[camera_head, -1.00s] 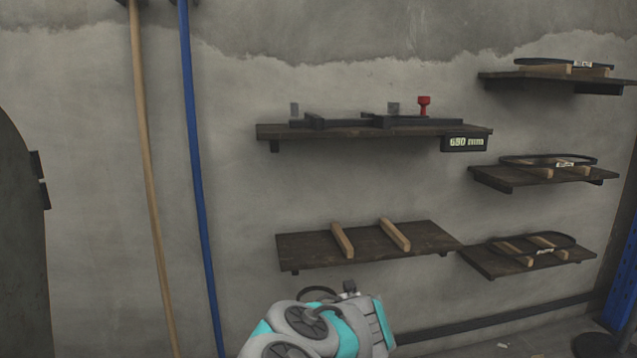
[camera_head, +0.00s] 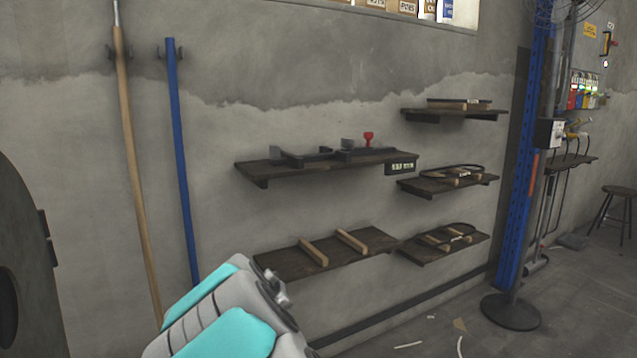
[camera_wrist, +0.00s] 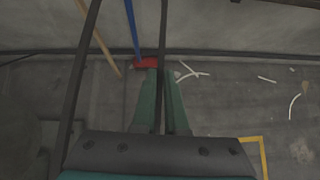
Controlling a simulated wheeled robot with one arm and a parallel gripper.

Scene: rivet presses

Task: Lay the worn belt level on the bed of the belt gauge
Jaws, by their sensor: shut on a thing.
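The belt gauge (camera_head: 318,156) is a dark bed with grey upright blocks and a red knob (camera_head: 368,138) on the middle wall shelf; its display (camera_head: 402,167) hangs at the right end, too small to read surely. In the wrist view, my gripper (camera_wrist: 159,76) has green fingers shut on a dark belt (camera_wrist: 163,35). One strand runs up between the fingers and another passes at the left. The rest of the belt is out of frame. In the head view the belt and fingers do not show; my arm is low, below the gauge.
A lower shelf (camera_head: 282,266) holds two wooden bars and no belt. Three shelves at the right hold belts on wooden bars: top (camera_head: 472,116), middle (camera_head: 422,187), bottom (camera_head: 418,252). A wooden pole (camera_head: 133,170) and blue pole (camera_head: 181,165) lean left. A blue post (camera_head: 520,190) stands right.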

